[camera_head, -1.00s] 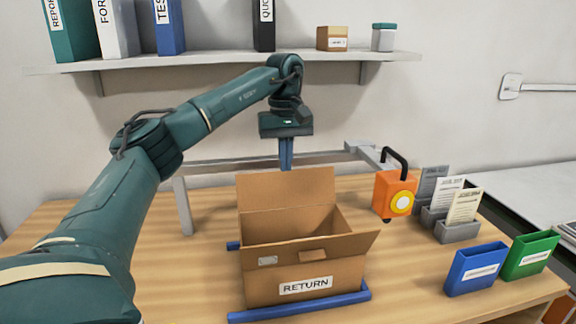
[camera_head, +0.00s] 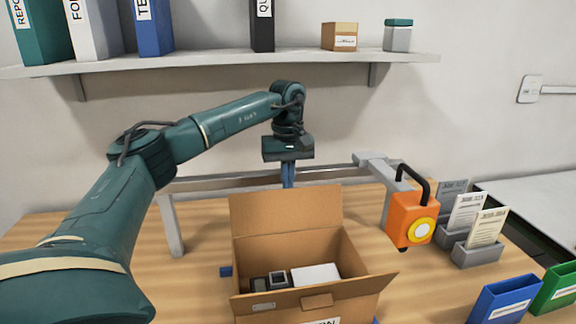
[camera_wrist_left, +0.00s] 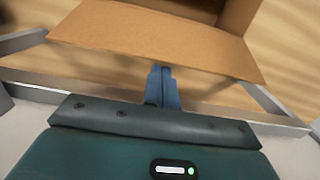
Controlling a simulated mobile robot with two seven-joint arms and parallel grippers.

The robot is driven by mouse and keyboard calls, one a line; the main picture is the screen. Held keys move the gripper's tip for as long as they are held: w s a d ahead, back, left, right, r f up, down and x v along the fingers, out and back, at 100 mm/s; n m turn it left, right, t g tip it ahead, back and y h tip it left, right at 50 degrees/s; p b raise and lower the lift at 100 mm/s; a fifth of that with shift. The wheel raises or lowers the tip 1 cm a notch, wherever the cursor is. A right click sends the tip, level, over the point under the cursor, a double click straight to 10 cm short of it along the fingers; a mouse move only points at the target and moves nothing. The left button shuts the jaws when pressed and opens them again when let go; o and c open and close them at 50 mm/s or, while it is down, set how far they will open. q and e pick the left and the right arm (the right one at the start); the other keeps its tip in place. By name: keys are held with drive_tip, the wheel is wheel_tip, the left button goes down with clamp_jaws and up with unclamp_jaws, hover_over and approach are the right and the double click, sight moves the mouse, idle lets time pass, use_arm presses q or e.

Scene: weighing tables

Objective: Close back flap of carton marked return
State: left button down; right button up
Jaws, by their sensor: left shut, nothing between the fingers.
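The open brown carton (camera_head: 344,299) stands on the wooden table, its RETURN label partly cut off by the frame's lower edge. Its back flap (camera_head: 285,217) stands up, tilted slightly back. Its front flap is folded outward. Inside are a white box (camera_head: 315,275) and dark grey items (camera_head: 268,281). My left gripper (camera_head: 288,175) points down behind the back flap, shut and empty, its tips hidden by the flap. In the left wrist view the shut fingers (camera_wrist_left: 163,75) are close to the back flap (camera_wrist_left: 150,38); contact cannot be told. My right gripper is out of view.
A grey metal frame (camera_head: 172,225) stands behind the carton. An orange device with a black handle (camera_head: 411,220) and card holders (camera_head: 477,247) stand to the right. Blue (camera_head: 503,300) and green (camera_head: 558,290) bins are at front right. A shelf (camera_head: 220,60) runs above.

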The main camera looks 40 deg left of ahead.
sight(289, 195)
use_arm(q)
wheel_tip(289, 195, down, 4)
drive_tip(key=shift+r, duration=0.2)
drive_tip(key=shift+f, duration=0.35)
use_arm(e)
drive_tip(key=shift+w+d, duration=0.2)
use_arm(q)
drive_tip(key=shift+d, duration=0.1)
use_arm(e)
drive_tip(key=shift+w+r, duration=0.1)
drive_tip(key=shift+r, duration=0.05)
use_arm(q)
drive_tip(key=shift+r, duration=0.1)
drive_tip(key=shift+s+d+r+t+y, duration=0.1)
drive_tip(key=shift+s+r+t+y, duration=0.05)
drive_tip(key=shift+t+y, duration=0.15)
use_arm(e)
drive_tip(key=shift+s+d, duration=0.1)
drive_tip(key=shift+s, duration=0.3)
use_arm(q)
drive_tip(key=shift+d, duration=0.1)
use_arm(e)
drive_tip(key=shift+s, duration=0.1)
